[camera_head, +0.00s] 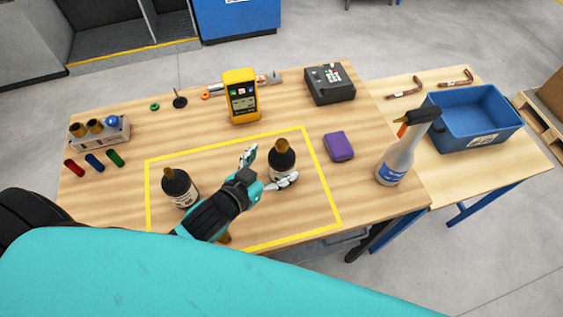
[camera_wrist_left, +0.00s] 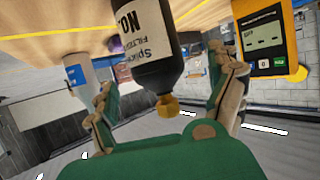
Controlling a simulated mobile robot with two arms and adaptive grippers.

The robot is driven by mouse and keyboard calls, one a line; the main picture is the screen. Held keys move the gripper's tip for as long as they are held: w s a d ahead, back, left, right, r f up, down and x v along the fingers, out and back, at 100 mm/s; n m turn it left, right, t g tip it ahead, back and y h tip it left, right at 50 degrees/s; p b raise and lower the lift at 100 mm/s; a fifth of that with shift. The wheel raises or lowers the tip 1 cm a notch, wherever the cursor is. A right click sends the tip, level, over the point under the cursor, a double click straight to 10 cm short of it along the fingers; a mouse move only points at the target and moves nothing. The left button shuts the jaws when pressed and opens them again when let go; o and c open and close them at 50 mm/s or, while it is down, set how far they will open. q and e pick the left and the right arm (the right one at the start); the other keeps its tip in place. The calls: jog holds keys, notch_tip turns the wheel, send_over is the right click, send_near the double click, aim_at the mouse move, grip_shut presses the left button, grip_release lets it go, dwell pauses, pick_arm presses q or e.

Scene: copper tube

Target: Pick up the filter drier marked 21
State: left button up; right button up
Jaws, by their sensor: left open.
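Two black filter driers with pale labels and brass tips stand inside the yellow outline on the table (camera_head: 330,240). The left drier (camera_head: 180,190) is beside my left arm. The right drier (camera_head: 282,162) is between the spread fingers of my left gripper (camera_head: 267,168), which is open. In the left wrist view the drier (camera_wrist_left: 145,45) appears upside down between the open fingers (camera_wrist_left: 165,105). A brass piece (camera_head: 224,238) shows under my left arm; the rest is hidden. My right gripper is not in view.
A yellow meter (camera_head: 240,97) stands behind the driers, and a dark device (camera_head: 329,84) is at the back. A purple block (camera_head: 338,146) and spray bottle (camera_head: 396,155) are to the right. A blue bin (camera_head: 474,118) is on the side table. A tube rack (camera_head: 100,132) is at left.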

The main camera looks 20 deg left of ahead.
aim_at(282, 157)
pick_arm(q)
jog(key=x, duration=0.2)
jog(key=p+x, duration=0.1)
jog(key=x, duration=0.1)
jog(key=shift+d+r, duration=0.15)
jog(key=shift+r, duration=0.1)
jog(key=shift+w+d+f, duration=0.1)
jog(key=shift+w+f, duration=0.1)
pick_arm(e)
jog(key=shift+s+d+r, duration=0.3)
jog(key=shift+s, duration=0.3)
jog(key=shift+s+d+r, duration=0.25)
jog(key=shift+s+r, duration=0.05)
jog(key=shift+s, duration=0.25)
pick_arm(q)
jog(key=shift+s, duration=0.1)
jog(key=shift+c, duration=0.5)
jog(key=c, duration=1.6)
jog(key=shift+r, duration=0.1)
jog(key=shift+c, duration=0.4)
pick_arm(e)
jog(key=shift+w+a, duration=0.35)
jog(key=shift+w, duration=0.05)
pick_arm(q)
jog(key=shift+r, duration=0.1)
